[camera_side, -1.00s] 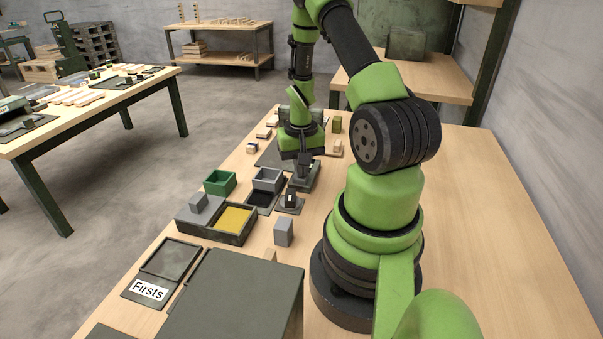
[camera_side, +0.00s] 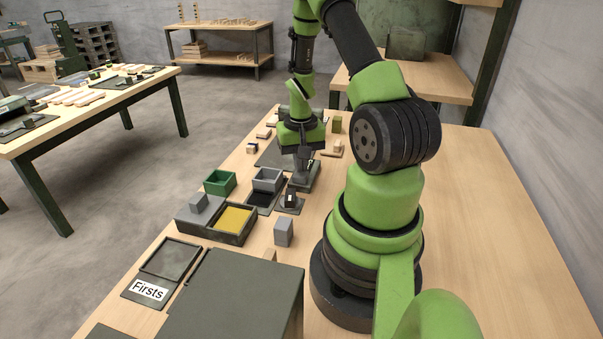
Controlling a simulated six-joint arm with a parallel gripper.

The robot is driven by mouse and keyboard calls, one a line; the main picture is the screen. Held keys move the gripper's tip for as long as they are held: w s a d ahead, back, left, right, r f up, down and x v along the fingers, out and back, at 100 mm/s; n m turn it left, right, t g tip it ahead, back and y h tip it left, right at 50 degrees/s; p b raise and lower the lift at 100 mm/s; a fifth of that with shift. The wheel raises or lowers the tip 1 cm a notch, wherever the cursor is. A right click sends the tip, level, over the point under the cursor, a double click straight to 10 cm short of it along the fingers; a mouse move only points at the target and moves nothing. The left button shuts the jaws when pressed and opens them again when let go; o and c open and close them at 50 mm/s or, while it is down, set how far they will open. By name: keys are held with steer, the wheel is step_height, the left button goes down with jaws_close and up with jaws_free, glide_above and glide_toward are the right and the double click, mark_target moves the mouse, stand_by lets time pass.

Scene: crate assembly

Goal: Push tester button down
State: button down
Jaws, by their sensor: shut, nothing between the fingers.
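My gripper (camera_side: 302,174) points down, its jaws shut with nothing between them. It is over a small dark grey-green device (camera_side: 311,180) that looks like the tester, in the middle of the bench's left side. The gripper covers part of the device. I cannot make out the button, or whether the fingertips touch it.
A small dark stand with a pale piece (camera_side: 290,201) is just in front of the device. Nearby are a grey bin (camera_side: 267,180), a green bin (camera_side: 220,183), a tray with a yellow pad (camera_side: 203,230) and a grey block (camera_side: 284,232). The bench's right side (camera_side: 480,220) is clear.

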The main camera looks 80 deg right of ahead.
step_height(320, 180, up, 7)
stand_by(0.7)
steer(key=shift+f, duration=0.1)
steer(key=w+a+r+n+t+h, duration=0.1)
steer(key=w+a+r+n+t, duration=0.1)
steer(key=a+r, duration=0.5)
steer(key=w+a+r+n+t, duration=0.2)
steer(key=w+a+r, duration=0.1)
steer(key=a+r, duration=0.35)
steer(key=s+a+r+n+t+y, duration=0.1)
steer(key=s+a+r+n, duration=0.1)
steer(key=a, duration=0.3)
steer(key=s+a+r+n+t+y, duration=0.2)
steer(key=s+a+r, duration=0.2)
steer(key=s+a, duration=0.1)
steer(key=shift+s+a, duration=0.25)
steer(key=shift+a, duration=0.5)
steer(key=shift+r, duration=0.1)
stand_by(0.9)
